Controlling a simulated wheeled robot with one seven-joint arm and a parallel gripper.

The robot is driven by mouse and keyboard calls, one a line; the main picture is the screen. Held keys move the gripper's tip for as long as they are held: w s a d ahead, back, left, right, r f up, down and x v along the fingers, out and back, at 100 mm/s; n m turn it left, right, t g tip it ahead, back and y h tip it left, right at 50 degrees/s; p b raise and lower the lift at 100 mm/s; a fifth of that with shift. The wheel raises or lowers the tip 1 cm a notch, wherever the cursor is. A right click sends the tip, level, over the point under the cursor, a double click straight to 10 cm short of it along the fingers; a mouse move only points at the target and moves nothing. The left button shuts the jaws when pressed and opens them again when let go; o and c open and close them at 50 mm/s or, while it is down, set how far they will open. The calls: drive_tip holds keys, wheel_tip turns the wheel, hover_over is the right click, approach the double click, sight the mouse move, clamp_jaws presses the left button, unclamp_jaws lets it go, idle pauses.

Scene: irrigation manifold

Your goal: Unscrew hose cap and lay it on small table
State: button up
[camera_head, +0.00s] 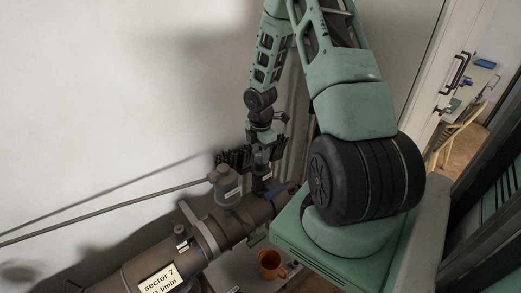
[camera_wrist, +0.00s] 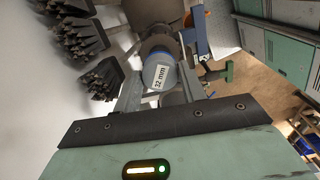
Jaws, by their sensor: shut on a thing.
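The hose cap (camera_wrist: 157,65) is a blue-grey round piece with a white "32 mm" label, in the middle of the wrist view. My gripper (camera_wrist: 160,90) has one finger on each side of it and is shut on it. The cap sits against the end of a dark pipe fitting behind it; I cannot tell how far it is threaded on. In the head view my gripper (camera_head: 262,165) is down at the manifold pipe, and the cap cannot be made out. A pale small table top (camera_head: 240,268) shows below the pipe, partly hidden by it and by my body.
The brown manifold pipe (camera_head: 135,270) carries a "sector 7" label. A grey cylinder (camera_head: 225,182) stands on it beside my gripper. Dark brushes (camera_wrist: 92,45) line the wall side. An orange mug (camera_head: 270,262) takes up part of the table.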

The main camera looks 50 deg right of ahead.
drive_tip(key=shift+n+p, duration=0.4)
drive_tip(key=shift+n, duration=0.9)
drive_tip(key=n, duration=0.3)
drive_tip(key=shift+n, duration=0.4)
drive_tip(key=shift+r, duration=0.3)
drive_tip(key=shift+r, duration=0.5)
drive_tip(key=shift+r, duration=0.25)
drive_tip(key=shift+r, duration=0.35)
drive_tip(key=shift+r, duration=0.35)
